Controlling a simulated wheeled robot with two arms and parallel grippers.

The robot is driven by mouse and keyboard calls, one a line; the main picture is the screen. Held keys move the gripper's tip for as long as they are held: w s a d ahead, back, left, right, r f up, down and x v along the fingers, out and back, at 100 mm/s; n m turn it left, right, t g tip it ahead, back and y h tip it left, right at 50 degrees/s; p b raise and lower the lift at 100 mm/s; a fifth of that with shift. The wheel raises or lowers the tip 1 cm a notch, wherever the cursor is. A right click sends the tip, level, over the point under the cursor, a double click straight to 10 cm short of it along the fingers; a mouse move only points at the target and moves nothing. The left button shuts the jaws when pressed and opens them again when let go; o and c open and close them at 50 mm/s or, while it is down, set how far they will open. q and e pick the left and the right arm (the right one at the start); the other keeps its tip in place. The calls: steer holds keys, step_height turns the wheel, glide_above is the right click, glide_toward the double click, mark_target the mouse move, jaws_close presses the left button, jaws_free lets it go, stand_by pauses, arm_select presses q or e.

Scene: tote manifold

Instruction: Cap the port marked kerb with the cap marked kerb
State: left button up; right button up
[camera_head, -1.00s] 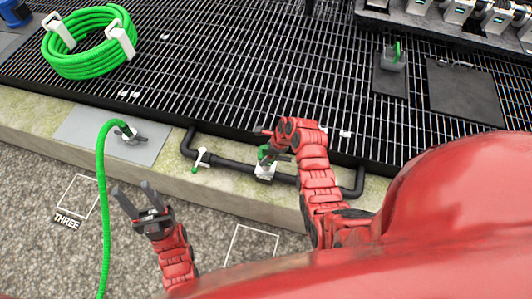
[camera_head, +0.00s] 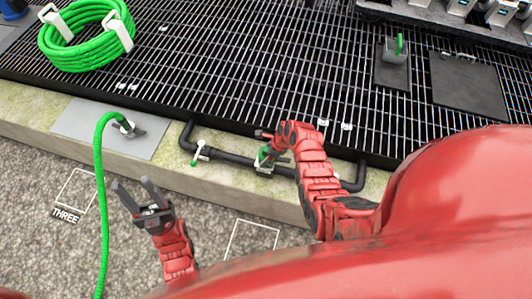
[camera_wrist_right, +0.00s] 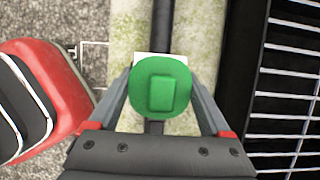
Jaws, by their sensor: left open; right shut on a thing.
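My right gripper (camera_wrist_right: 160,100) is shut on a green cap (camera_wrist_right: 160,92), whose round face with a raised square fills the middle of the right wrist view. In the head view the cap (camera_head: 263,154) is at the black pipe (camera_head: 236,158) along the kerb, over a small white block (camera_head: 262,168). The cap hides most of what is under it, so I cannot tell whether it is seated. No kerb lettering is readable. My left gripper (camera_head: 143,196) is open and empty above the gravel.
A green hose (camera_head: 99,200) runs from a fitting on a grey plate (camera_head: 85,125) to the front left. A white valve (camera_head: 201,151) is on the pipe. A coiled green hose (camera_head: 70,62) lies on the grating (camera_head: 260,70). A white-outlined square marked THREE (camera_head: 77,188) is at left.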

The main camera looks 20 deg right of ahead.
steer(key=o, duration=1.3)
steer(key=shift+o, duration=0.2)
steer(key=p+v, duration=0.1)
steer(key=v, duration=1.6)
steer(key=shift+r+p, duration=0.2)
steer(key=shift+p, duration=0.1)
